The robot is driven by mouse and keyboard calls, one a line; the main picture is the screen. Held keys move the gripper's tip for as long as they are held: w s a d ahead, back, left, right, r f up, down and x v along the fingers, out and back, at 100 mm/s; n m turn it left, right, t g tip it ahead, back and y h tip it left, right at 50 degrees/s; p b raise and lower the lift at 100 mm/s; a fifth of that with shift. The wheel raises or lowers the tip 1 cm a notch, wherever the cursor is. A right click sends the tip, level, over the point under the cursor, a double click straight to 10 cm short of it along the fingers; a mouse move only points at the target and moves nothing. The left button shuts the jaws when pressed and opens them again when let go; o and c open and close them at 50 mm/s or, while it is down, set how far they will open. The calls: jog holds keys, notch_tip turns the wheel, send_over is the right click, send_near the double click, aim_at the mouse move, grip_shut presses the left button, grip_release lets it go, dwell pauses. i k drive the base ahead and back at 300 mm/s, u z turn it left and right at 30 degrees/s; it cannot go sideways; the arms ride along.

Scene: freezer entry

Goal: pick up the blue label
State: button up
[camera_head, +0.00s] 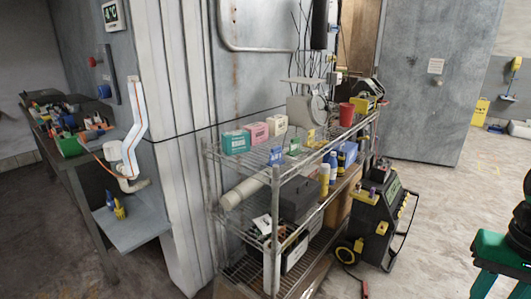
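A small blue label (275,156) stands at the front edge of the top wire shelf, below a pink box. A green label (294,146) and a yellow label (310,136) stand along the same edge to its right. The writing on the blue label is too small to read. I cannot make out my gripper in this view.
The wire rack (274,205) holds a teal box (236,142), a pink box (259,132), a slicer-like machine (307,108) and a red cup (346,114). Bottles stand on the lower shelf. A black wheeled unit (378,228) stands right of the rack. Floor on the right is partly clear.

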aim_at(277, 157)
jog(key=z, duration=0.05)
jog(key=i, duration=0.9)
jog(key=z, duration=0.05)
